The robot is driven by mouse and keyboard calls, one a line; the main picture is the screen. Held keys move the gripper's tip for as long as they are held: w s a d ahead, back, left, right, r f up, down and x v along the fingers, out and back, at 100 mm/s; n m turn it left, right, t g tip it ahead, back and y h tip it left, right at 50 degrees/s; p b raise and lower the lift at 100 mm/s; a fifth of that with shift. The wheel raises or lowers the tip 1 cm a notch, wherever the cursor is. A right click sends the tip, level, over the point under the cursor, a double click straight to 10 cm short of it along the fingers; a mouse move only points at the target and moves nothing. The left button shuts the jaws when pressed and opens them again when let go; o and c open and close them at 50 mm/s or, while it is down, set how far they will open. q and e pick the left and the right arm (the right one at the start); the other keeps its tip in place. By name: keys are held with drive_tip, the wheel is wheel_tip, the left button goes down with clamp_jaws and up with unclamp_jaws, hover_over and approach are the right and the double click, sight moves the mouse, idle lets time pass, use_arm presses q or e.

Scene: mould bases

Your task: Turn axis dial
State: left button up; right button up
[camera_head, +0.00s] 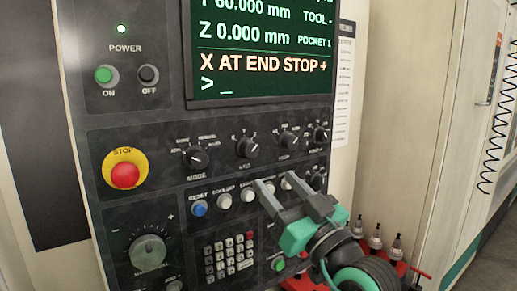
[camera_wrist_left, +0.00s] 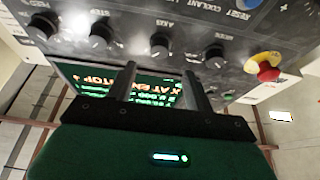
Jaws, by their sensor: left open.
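The axis dial (camera_head: 247,147) is a black knob with a white pointer line, second from the left in the row under the screen. My left gripper (camera_head: 274,182) is open and empty, its two grey fingers pointing at the panel below and right of the dial in the head view. In the left wrist view the axis dial (camera_wrist_left: 160,44) appears just beyond the gap between the open fingertips (camera_wrist_left: 159,70), apart from them. The screen (camera_head: 262,45) reads "X AT END STOP +" and "Z 0.000 mm". My right gripper is not in view.
The mode dial (camera_head: 196,158) and another black dial (camera_head: 289,140) flank the axis dial. A red stop button (camera_head: 125,175), a blue reset button (camera_head: 199,207) and a keypad (camera_head: 228,257) share the panel. Tool holders (camera_head: 376,238) stand at the lower right.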

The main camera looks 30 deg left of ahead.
sight(252, 154)
use_arm(q)
drive_tip(key=p+x, duration=0.3)
drive_tip(key=x, duration=0.4)
drive_tip(key=shift+w+a+r, duration=0.1)
drive_tip(key=shift+a+r, duration=0.2)
drive_tip(key=shift+w+a, duration=0.2)
drive_tip(key=shift+a, duration=0.2)
drive_tip(key=c, duration=1)
